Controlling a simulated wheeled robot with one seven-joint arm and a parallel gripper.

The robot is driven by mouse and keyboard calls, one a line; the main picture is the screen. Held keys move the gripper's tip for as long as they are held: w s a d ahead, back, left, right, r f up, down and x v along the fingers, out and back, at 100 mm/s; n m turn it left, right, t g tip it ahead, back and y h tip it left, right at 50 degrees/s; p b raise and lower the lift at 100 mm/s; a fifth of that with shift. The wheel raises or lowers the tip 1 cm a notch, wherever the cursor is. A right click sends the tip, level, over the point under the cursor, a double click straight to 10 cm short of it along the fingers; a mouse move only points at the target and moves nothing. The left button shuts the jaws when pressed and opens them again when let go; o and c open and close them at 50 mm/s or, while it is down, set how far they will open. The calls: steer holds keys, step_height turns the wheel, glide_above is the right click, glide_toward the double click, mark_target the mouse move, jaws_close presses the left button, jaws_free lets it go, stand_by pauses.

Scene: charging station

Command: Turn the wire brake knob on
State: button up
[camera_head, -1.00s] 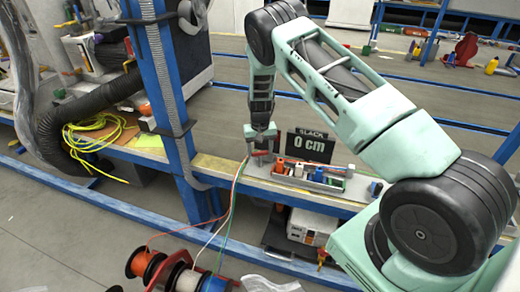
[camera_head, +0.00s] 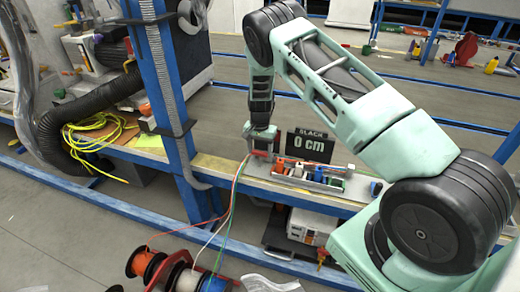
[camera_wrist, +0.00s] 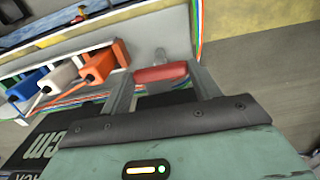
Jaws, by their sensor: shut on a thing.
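The wire brake knob (camera_wrist: 160,73) is a red bar-shaped handle on a light grey stem, seen at the top middle of the wrist view. My gripper (camera_wrist: 158,80) is closed with one finger at each end of the red bar. In the head view, my gripper (camera_head: 262,149) points down at the left end of the grey fixture (camera_head: 290,181) on the bench. The knob is mostly hidden there by the fingers. Whether it sits at on or off cannot be told.
Orange (camera_wrist: 103,66), white (camera_wrist: 64,72) and blue (camera_wrist: 27,84) connectors sit in the fixture beside the knob. A black sign (camera_head: 310,146) reads SLACK 0 cm. Coloured wires (camera_head: 234,192) run from spools (camera_head: 183,277) up to the fixture. A blue post (camera_head: 165,85) stands left.

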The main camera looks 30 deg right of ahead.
mark_target(260, 152)
stand_by(0.3)
steer(key=o, duration=1)
steer(key=shift+r, duration=0.15)
step_height(260, 152, up, 17)
steer(key=shift+r, duration=0.1)
